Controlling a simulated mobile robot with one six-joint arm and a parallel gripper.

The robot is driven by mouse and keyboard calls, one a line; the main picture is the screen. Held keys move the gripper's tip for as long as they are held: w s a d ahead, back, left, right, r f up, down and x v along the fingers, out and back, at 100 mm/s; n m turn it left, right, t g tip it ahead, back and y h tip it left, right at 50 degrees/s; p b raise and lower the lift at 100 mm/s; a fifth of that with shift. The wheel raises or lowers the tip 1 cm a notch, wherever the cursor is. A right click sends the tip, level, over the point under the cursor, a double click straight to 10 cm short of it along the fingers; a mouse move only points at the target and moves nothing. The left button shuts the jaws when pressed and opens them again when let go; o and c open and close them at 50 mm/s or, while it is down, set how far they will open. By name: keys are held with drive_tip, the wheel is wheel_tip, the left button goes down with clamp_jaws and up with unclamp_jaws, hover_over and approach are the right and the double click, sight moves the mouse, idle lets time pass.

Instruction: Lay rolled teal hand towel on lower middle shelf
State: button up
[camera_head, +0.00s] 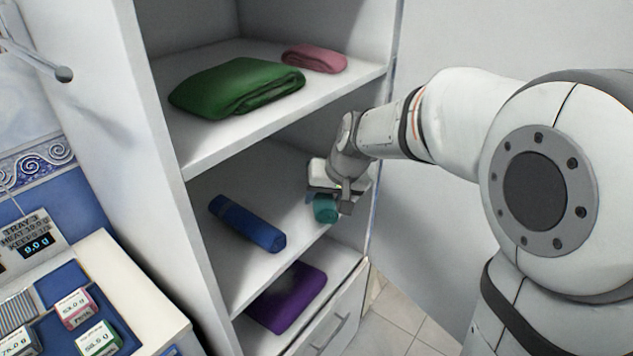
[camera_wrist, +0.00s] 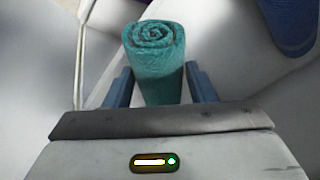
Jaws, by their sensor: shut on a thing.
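The rolled teal hand towel (camera_head: 325,209) is in my gripper (camera_head: 331,200), at the right end of the shelf that also bears a rolled blue towel. In the wrist view the teal towel (camera_wrist: 157,62) stands out between the two fingers of my gripper (camera_wrist: 160,85), its spiral end facing away. The gripper is shut on it. The shelf with the blue roll (camera_head: 240,272) is the middle one in view. Whether the teal towel touches the shelf cannot be told.
The rolled blue towel (camera_head: 247,223) lies on the left of that shelf. A folded green towel (camera_head: 238,86) and a pink one (camera_head: 314,58) lie on the shelf above. A purple towel (camera_head: 287,296) lies below. The cabinet's left side panel (camera_head: 165,190) bounds the shelves.

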drive_tip(key=shift+w+a, duration=0.4)
drive_tip(key=shift+w, duration=0.05)
drive_tip(key=shift+w+a+p, duration=0.3)
drive_tip(key=shift+w+a, duration=0.55)
drive_tip(key=shift+w, duration=0.3)
drive_tip(key=shift+s+d+f, duration=0.1)
drive_tip(key=shift+f, duration=0.65)
drive_tip(key=shift+s, duration=0.1)
drive_tip(key=shift+f, duration=0.15)
drive_tip(key=o, duration=1.1)
drive_tip(key=shift+c, duration=0.2)
